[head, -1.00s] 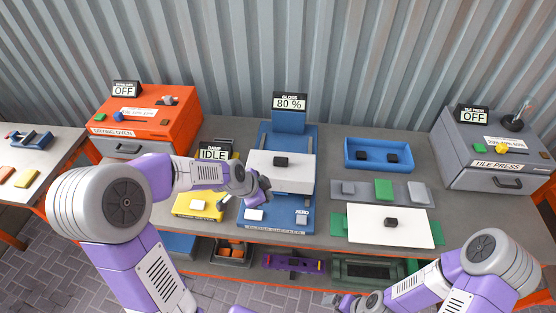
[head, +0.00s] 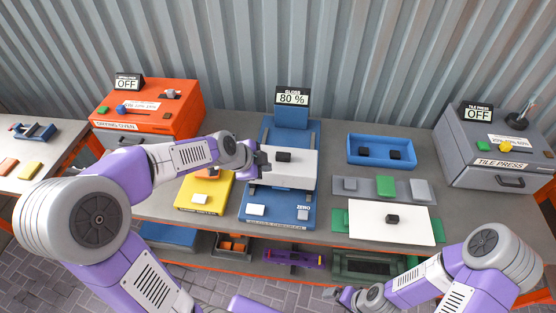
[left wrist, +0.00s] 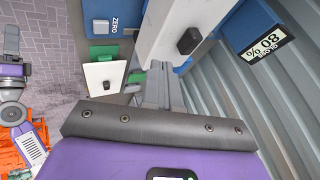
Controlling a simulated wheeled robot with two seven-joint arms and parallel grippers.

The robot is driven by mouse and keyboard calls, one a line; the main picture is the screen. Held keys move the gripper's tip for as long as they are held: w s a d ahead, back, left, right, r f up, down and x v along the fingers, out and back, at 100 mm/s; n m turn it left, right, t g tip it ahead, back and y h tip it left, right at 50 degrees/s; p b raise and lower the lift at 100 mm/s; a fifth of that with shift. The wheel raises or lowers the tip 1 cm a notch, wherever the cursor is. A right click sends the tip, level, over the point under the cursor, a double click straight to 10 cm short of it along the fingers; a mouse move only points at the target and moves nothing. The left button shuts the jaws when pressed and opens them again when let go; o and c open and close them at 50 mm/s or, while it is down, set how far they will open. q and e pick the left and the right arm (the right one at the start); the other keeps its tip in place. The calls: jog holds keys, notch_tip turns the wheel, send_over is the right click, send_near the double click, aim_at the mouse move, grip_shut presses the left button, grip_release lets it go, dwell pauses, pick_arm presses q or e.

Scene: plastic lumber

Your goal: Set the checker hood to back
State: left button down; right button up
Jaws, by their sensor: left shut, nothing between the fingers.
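The checker is a blue machine (head: 280,220) in the middle of the bench, with a sign reading 80 % (head: 292,97) at its back. Its white hood (head: 302,174) lies across the middle of the blue base, with a black knob (head: 284,156) on top. The hood and knob (left wrist: 188,41) also show in the left wrist view. My left gripper (head: 263,162) is shut and empty, at the hood's left end near the knob; whether it touches the hood I cannot tell. Its fingers (left wrist: 160,80) point toward the hood. My right gripper (head: 345,297) is low at the front; its jaws are unclear.
A yellow device (head: 190,205) stands left of the checker, partly under my left arm. An orange drying oven (head: 180,112) is back left. A blue tray (head: 360,160), a grey rack (head: 408,190) and a white board (head: 415,230) lie right. A grey tile press (head: 465,155) stands far right.

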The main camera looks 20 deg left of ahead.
pick_arm(q)
send_near(285, 163)
jog(key=f, duration=0.1)
jog(key=s+d+f, duration=0.1)
jog(key=d+f, duration=0.1)
jog(key=shift+s+f+b, duration=0.25)
jog(key=shift+s+b, duration=0.05)
jog(key=shift+b, duration=0.05)
jog(key=w, duration=0.3)
jog(key=shift+w+a+f+p, duration=0.1)
jog(key=shift+a+p, duration=0.1)
jog(key=shift+p, duration=0.2)
jog(key=shift+w+a, duration=0.15)
jog(key=shift+w, duration=0.4)
pick_arm(e)
jog(key=shift+r, duration=0.1)
